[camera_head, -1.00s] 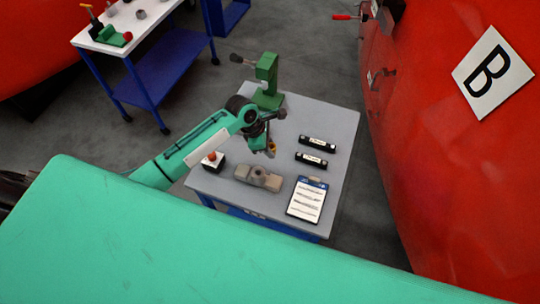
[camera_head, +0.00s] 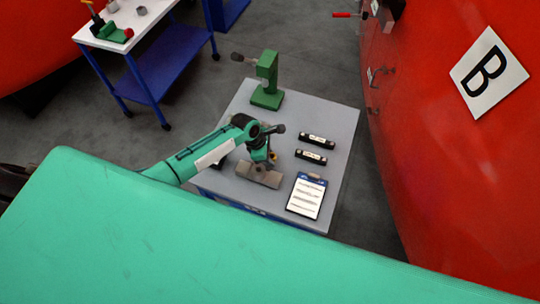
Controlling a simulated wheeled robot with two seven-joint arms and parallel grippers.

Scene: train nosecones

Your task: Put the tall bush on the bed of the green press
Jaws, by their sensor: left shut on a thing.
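The green press (camera_head: 267,72) stands upright at the far left corner of the grey table (camera_head: 340,120). Its flat green bed (camera_head: 267,98) looks empty. My right gripper is not in view.
Two labelled black boxes (camera_head: 317,140) (camera_head: 311,156) and a blue clipboard (camera_head: 306,196) lie on the table's right. A white-topped blue cart (camera_head: 130,35) stands upper left. A red body with a "B" sign (camera_head: 488,72) rises right. The table between block and press is clear.

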